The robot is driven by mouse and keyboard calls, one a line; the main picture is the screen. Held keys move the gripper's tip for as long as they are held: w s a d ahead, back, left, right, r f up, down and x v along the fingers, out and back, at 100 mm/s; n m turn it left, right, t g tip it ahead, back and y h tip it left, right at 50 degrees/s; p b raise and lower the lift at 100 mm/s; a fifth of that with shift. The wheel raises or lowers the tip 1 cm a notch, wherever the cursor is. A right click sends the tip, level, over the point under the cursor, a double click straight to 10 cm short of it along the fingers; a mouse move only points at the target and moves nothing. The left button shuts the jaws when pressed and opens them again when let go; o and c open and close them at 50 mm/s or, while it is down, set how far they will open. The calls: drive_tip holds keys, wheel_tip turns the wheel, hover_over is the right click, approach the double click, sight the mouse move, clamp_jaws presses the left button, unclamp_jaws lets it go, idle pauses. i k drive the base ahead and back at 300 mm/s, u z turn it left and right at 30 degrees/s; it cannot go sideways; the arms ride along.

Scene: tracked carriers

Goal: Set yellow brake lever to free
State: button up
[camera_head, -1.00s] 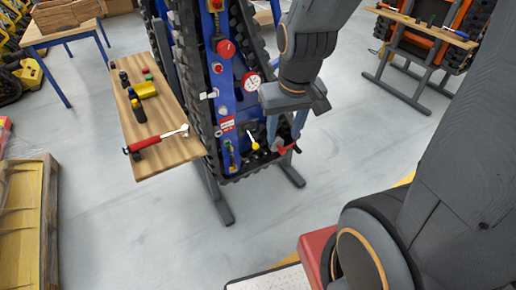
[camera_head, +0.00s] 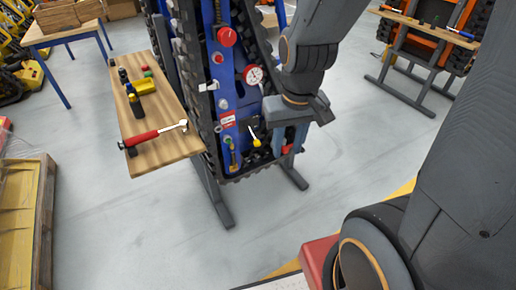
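The yellow brake lever (camera_head: 256,141) is a small lever with a yellow tip, low on the blue panel (camera_head: 228,92) of the upright tracked carrier. Its tip points down and slightly right. My gripper (camera_head: 286,140) hangs just right of the lever, fingers pointing down, and looks open with a gap between its fingers. It appears apart from the yellow lever, though depth is hard to judge. A red part (camera_head: 287,149) shows by the fingertips; whether they touch it I cannot tell. Any markings by the lever are too small to read.
Open floor lies in front.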

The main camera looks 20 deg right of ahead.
sight(257, 143)
drive_tip(key=k, duration=1.2)
drive_tip(key=u, duration=0.55)
drive_tip(key=i, duration=0.55)
drive_tip(key=z, duration=0.1)
